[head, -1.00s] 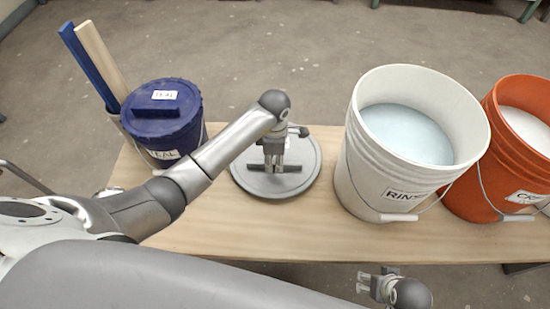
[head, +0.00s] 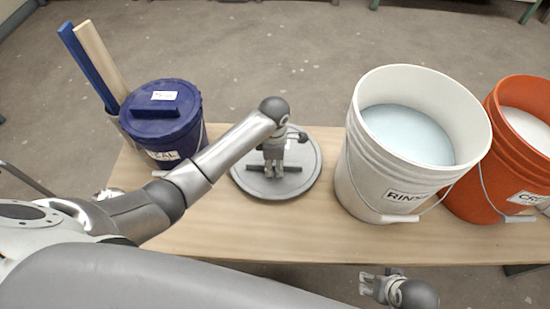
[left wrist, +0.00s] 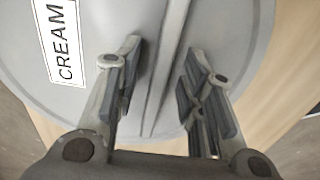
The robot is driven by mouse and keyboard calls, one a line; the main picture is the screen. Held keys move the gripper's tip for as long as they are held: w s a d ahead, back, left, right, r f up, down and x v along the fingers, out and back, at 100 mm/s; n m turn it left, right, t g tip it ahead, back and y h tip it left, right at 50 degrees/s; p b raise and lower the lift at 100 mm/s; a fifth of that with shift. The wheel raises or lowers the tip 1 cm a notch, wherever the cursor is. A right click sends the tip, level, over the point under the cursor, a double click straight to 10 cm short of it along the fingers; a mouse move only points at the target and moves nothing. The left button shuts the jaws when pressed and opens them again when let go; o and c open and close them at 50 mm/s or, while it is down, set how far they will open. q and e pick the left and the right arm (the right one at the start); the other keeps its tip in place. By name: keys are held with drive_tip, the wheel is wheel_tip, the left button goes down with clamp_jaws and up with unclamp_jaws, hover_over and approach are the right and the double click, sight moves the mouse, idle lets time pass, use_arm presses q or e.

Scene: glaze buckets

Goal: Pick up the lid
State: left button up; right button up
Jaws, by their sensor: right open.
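A round grey lid (head: 308,160) lies flat on the wooden table between the blue bucket and the white bucket. It has a straight raised bar handle (left wrist: 168,65) and a white label reading CREAM (left wrist: 60,42) in the left wrist view. My left gripper (head: 273,173) points down over the lid's middle. Its two fingers (left wrist: 164,85) are open, one on each side of the handle, apart from it. In the head view the gripper hides part of the handle and lid. My right gripper (head: 366,284) is open and empty in front of the table's near edge.
A blue lidded bucket (head: 175,135) stands left, with blue and light wooden sticks (head: 104,60) behind it. A white bucket (head: 370,180) marked RINS… holds pale liquid; an orange bucket (head: 478,195) stands right of it. The table front (head: 270,235) is clear.

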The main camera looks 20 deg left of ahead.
use_arm(q)
clamp_jaws()
idle(0.3)
drive_tip(key=shift+r, duration=0.1)
